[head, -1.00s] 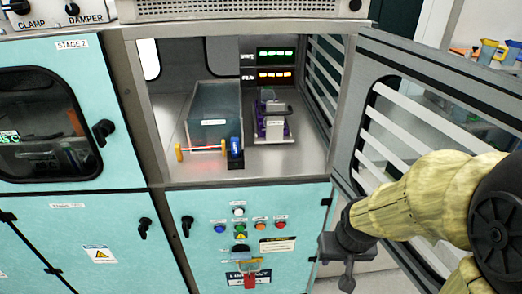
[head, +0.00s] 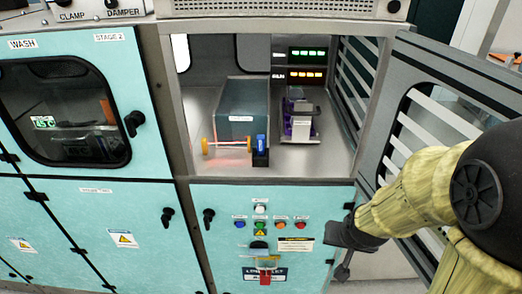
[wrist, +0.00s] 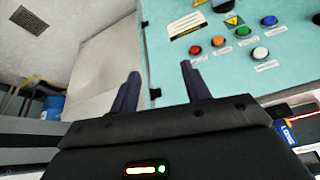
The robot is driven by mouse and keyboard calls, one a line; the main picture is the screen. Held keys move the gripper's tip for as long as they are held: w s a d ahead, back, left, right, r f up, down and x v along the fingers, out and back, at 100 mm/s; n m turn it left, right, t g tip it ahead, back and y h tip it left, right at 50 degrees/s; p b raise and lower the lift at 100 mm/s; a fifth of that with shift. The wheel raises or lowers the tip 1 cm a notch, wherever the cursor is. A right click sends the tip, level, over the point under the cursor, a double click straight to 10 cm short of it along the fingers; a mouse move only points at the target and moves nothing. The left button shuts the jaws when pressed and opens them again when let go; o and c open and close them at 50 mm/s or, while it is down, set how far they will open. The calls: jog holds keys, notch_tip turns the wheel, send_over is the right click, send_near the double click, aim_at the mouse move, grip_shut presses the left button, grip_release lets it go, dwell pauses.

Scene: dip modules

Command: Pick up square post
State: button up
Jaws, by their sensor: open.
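A small upright black block with a blue upper part (head: 261,149) stands near the front edge of the open bay's floor. It is the most post-like thing in view, but I cannot tell for sure that it is the square post. A blue labelled piece (wrist: 287,133) at the right edge of the wrist view looks like the same block, partly cut off. My gripper (wrist: 160,80) is open and empty. In the head view it hangs low, in front of and below the bay, right of the button panel. It is well apart from the block.
A grey-blue tank (head: 240,100) stands behind the block, with a yellow-ended rod (head: 228,145) to the block's left. A purple-and-grey device (head: 299,118) stands to its right. The open louvred door (head: 415,150) bounds the right side. Buttons (head: 260,209) sit below the bay.

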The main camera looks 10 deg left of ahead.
jog(key=w+a+r+t+p, duration=0.1)
jog(key=w+a+t+p, duration=0.1)
jog(key=w+a+t, duration=0.6)
jog(key=a+r+n+t+y, duration=0.1)
jog(key=a+r+t, duration=0.1)
jog(key=a+r, duration=0.2)
jog(key=a+r+n+t+y+p, duration=0.1)
jog(key=a+r, duration=0.3)
jog(key=a, duration=0.6)
jog(key=shift+r+t+y, duration=0.15)
jog(key=shift+t+y, duration=0.15)
jog(key=shift+t, duration=0.6)
jog(key=shift+a, duration=0.15)
